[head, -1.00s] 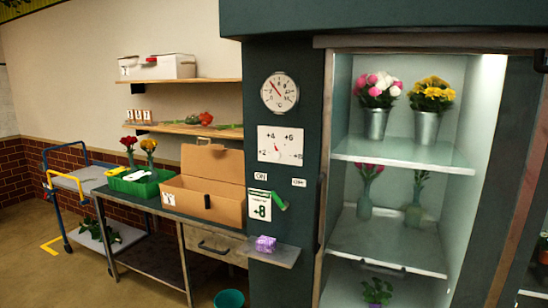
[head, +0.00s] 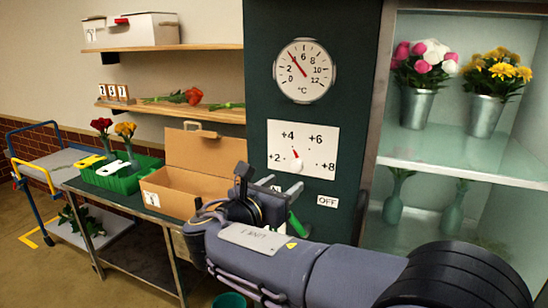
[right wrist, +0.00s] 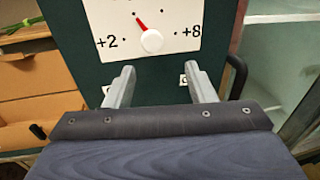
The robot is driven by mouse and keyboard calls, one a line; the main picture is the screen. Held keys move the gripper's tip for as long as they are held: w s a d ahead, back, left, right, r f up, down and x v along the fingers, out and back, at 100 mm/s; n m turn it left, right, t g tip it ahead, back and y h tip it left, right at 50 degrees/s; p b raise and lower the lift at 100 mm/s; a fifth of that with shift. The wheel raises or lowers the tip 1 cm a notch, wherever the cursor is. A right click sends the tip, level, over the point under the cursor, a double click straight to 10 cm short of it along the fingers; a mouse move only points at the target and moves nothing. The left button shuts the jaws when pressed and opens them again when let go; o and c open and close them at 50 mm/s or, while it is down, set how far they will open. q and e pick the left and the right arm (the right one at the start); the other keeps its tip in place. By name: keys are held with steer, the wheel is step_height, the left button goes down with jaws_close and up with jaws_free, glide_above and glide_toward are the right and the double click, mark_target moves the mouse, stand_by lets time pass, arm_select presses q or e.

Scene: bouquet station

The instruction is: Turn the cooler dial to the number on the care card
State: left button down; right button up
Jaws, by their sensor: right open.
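The cooler dial (head: 296,165) is a white knob with a red pointer on a white plate marked +2, +4, +6 and +8. The pointer tilts up and slightly left, toward +4. The dial also shows in the right wrist view (right wrist: 151,41), its plate cut off at the top. My right gripper (head: 270,184) is open and empty, just below the dial plate. In the right wrist view its two fingers (right wrist: 160,76) point toward the panel, apart from the knob. The care card, which read +8 earlier, is hidden behind my right arm. My left gripper is out of view.
A round thermometer (head: 304,71) hangs above the dial. A green lever (head: 298,224) and an OFF label (head: 327,201) are below it. The glass-shelved cooler (head: 460,155) with flowers stands to the right. An open cardboard box (head: 180,195) sits on the bench at left.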

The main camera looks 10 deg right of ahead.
mark_target(295, 167)
steer(key=shift+n+t, duration=0.3)
steer(key=x, duration=0.2)
steer(key=p+x, duration=0.1)
steer(key=x, duration=0.2)
steer(key=r+x, duration=0.1)
steer(key=x, duration=0.1)
steer(key=shift+w+a, duration=0.25)
steer(key=shift+w, duration=0.2)
steer(key=c, duration=1)
steer(key=shift+o, duration=0.2)
